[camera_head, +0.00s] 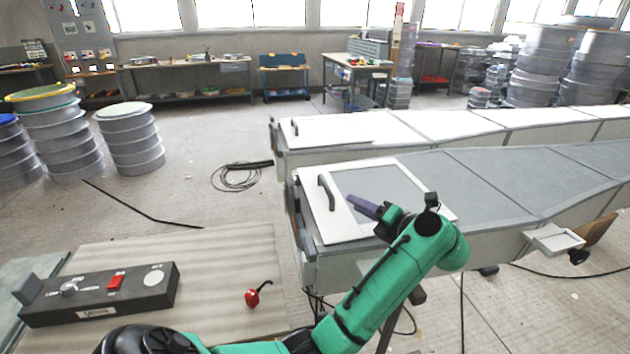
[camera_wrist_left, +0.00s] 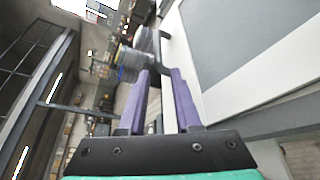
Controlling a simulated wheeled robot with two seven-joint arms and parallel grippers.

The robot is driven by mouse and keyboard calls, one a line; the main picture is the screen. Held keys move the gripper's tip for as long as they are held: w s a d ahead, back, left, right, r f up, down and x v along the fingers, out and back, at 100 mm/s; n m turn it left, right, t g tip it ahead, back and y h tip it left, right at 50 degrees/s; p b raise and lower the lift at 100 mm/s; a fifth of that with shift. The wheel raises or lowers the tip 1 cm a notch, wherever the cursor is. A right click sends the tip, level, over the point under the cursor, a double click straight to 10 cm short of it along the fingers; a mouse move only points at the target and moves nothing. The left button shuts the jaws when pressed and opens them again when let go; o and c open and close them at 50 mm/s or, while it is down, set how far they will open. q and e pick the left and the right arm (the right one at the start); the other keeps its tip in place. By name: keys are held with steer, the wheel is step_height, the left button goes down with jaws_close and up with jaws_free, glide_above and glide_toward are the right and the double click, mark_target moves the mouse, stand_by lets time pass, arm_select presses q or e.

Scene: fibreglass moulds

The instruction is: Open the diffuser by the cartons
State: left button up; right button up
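Two long grey-and-white mould units stand side by side, each with a white-framed lid and a grey bar handle at its left end. The near lid (camera_head: 335,228) lies flat and looks closed; its handle (camera_head: 326,191) stands up near its left edge. My left gripper (camera_head: 352,201) is just above this lid, to the right of the handle and apart from it. The far lid (camera_head: 325,130) also looks closed. My right gripper is not in view. I cannot tell which unit is the diffuser.
A dark control box (camera_head: 100,293) with a red switch and a red-handled tool (camera_head: 258,293) lie on the front-left bench (camera_head: 220,250). A white tray (camera_head: 553,240) juts from the near unit; a brown carton-like piece (camera_head: 598,230) is behind it. Cables cross the floor.

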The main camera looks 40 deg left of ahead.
arm_select(q)
steer(key=p, duration=0.2)
glide_toward(328, 187)
steer(key=x, duration=0.3)
steer(key=shift+f, duration=0.1)
steer(key=p+x, duration=0.1)
steer(key=x, duration=0.5)
steer(key=shift+a+f, duration=0.2)
steer(key=shift+w+a+f, duration=0.15)
steer(key=shift+a+f, duration=0.05)
steer(key=shift+a, duration=0.2)
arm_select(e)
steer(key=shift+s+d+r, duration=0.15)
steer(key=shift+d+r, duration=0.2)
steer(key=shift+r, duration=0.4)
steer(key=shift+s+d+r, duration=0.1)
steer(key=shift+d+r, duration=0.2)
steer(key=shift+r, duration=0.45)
arm_select(q)
jaws_close()
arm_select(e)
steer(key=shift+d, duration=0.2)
